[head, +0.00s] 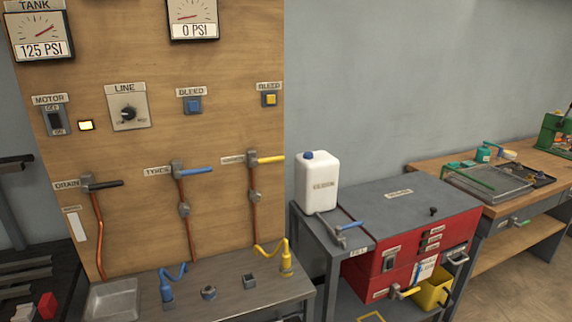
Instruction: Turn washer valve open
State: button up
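A board on the wall carries three lever valves on copper-coloured pipes. The yellow-handled valve (268,159) at the right has a small label (233,160) that looks like WASHER, though it is too blurred to be sure. Its handle points right, about level, across the pipe (252,215). To its left are the blue-handled TYRES valve (196,172) and the black-handled DRAIN valve (104,185), both with handles pointing right. A red cabinet (455,235) at the right has another yellow-handled valve (406,292) low on its front. My gripper is not in view.
Gauges read 125 PSI (40,38) and 0 PSI (193,20). A metal bench (225,297) below the board holds a yellow coiled hose (286,258) and a blue one (167,285). A white jug (317,182) stands by the cabinet. A wooden bench (535,165) is farther right.

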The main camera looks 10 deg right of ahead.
aim_at(255, 162)
jog(key=z, duration=0.05)
jog(key=k, duration=0.5)
jog(key=u, duration=0.3)
jog(key=i, duration=0.9)
jog(key=u, duration=0.85)
